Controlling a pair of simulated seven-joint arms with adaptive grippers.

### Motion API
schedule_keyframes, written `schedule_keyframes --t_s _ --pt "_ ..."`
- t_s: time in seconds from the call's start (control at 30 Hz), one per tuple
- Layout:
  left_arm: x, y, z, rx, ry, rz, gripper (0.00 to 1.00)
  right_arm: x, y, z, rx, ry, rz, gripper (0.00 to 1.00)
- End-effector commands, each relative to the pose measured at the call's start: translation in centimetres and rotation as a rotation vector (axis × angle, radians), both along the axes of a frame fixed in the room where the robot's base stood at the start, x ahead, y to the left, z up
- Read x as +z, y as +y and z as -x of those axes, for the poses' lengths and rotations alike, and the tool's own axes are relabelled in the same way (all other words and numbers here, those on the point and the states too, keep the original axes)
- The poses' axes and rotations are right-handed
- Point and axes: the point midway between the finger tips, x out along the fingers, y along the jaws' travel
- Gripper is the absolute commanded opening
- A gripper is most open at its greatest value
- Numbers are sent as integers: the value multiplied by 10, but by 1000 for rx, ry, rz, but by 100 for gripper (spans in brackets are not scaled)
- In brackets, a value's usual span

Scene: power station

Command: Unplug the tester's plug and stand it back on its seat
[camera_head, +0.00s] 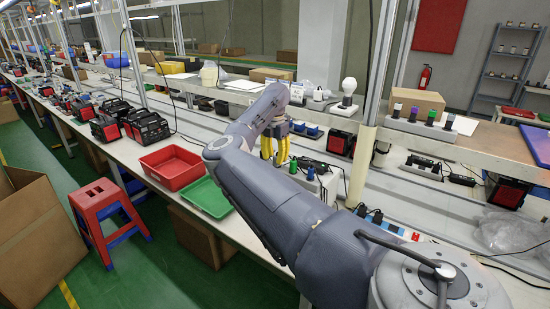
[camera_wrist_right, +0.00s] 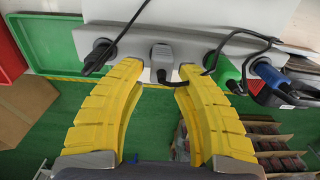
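My right gripper (camera_head: 275,152) has yellow fingers and hangs over the bench at the grey seat strip (camera_head: 328,185). In the right wrist view, the right gripper (camera_wrist_right: 160,70) is open, with its fingertips on either side of a grey plug (camera_wrist_right: 162,60). Gaps show between the plug and both fingers. The plug stands in the strip (camera_wrist_right: 190,42), between a black plug (camera_wrist_right: 98,56) on the left and a green plug (camera_wrist_right: 224,72) and a blue plug (camera_wrist_right: 270,76) on the right. In the head view my arm and fingers hide the grey plug. My left gripper is not in view.
A red tray (camera_head: 172,168) and a green tray (camera_head: 207,198) lie left of my arm. A power strip (camera_head: 378,222) with plugs lies at the front right. A black device (camera_head: 340,142) and a light bulb (camera_head: 348,88) are behind. Black cables cross the strip.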

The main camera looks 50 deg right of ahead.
Motion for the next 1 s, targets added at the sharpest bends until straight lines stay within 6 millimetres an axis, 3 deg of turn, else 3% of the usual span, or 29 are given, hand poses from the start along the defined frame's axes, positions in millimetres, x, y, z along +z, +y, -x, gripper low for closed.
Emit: schedule_keyframes --t_s 0.1,0.47,1.0 --pt "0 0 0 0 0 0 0 0 0 0 0 0 0 44" --pt "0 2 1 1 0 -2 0 9 0 -1 0 -2 0 44" --pt "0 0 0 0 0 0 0 95 0 -1 0 -2 0 44"
